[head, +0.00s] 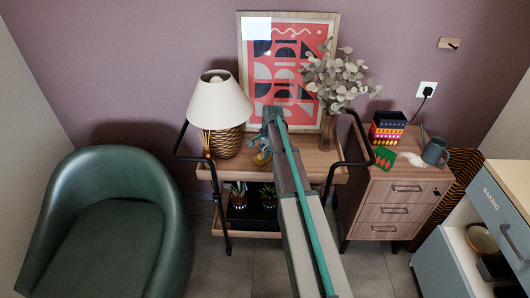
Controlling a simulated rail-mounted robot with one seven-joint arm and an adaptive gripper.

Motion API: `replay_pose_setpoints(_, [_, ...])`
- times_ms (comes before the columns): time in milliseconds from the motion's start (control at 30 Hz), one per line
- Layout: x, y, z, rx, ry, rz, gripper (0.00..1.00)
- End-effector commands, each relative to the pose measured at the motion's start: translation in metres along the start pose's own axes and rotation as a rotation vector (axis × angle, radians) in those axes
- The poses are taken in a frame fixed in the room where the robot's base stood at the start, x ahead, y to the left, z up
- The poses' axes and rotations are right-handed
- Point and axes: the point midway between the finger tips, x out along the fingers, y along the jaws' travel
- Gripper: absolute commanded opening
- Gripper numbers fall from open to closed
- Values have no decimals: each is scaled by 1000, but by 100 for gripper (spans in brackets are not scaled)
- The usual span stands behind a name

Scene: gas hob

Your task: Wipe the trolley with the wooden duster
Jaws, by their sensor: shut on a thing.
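The trolley (318,163) stands against the wall in the head view, with a wooden top, black looped handles and a lower shelf. My gripper (263,149) is over the middle of the trolley top, fingers toward the left, partly hidden by my arm. It is shut on a small yellow-brown thing, seemingly the wooden duster (261,158). Most of the duster is hidden, and I cannot tell whether it touches the trolley top.
A lamp (220,103) with a woven base stands left on the trolley top. A framed picture (257,58) and a vase of leaves (329,128) are behind. Potted plants (239,194) sit below. A green armchair (105,225) and a drawer cabinet (392,202) flank the trolley.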

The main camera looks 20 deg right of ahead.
Motion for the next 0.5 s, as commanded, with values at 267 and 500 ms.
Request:
replay_pose_setpoints(267, [0, -16, 14, 4, 1, -1, 0])
replay_pose_setpoints(500, [-31, -22, 15, 2, 0, -1, 0])
